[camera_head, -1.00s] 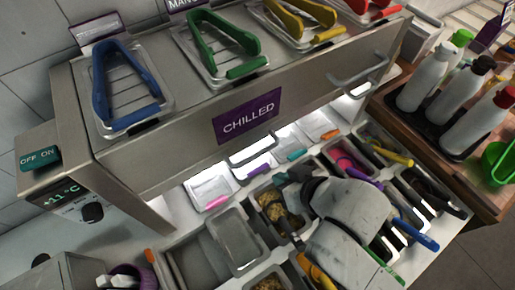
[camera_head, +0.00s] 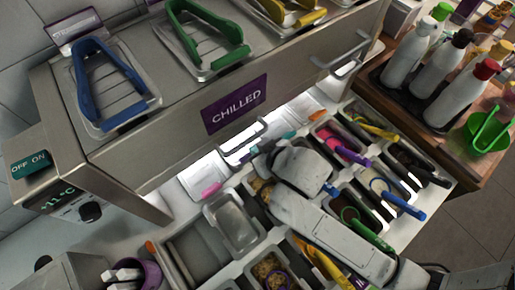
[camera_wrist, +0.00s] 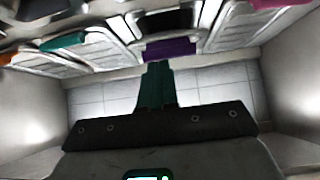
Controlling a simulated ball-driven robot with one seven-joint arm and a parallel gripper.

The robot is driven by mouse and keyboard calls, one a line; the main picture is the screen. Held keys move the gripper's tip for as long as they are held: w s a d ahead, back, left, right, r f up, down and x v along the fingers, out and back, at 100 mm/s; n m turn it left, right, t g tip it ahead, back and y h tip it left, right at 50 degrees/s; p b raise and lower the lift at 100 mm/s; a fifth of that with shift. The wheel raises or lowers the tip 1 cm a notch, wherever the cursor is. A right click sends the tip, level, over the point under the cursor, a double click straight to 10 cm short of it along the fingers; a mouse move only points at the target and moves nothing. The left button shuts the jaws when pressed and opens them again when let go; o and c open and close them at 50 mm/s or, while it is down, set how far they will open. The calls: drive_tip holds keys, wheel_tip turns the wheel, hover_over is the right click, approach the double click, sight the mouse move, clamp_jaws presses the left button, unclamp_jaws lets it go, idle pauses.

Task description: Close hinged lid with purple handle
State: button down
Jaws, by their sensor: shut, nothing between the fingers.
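The lid with the purple handle (camera_wrist: 168,48) stands raised in the wrist view, its handle just beyond my fingertips. In the head view this handle (camera_head: 247,156) shows small beside my wrist, under the chilled unit's front. My gripper (camera_wrist: 156,68) is shut and empty, its teal fingers pointing at the purple handle. I cannot tell whether they touch it. In the head view my arm hides most of the fingers.
Raised lids with a pink handle (camera_head: 210,190) and a teal handle (camera_head: 288,135) stand on either side. The chilled unit (camera_head: 180,130) overhangs them. Topping bins with coloured utensils lie below and right. Bottles (camera_head: 455,95) stand at the right.

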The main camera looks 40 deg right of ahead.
idle(0.3)
drive_tip(key=f+b, duration=0.1)
drive_tip(key=b, duration=0.1)
drive_tip(key=s+f+t+b, duration=0.1)
drive_tip(key=f+b, duration=0.1)
drive_tip(key=b, duration=0.1)
drive_tip(key=shift+f, duration=0.15)
drive_tip(key=shift+s+f, duration=0.35)
drive_tip(key=shift+f, duration=0.5)
drive_tip(key=shift+r, duration=0.1)
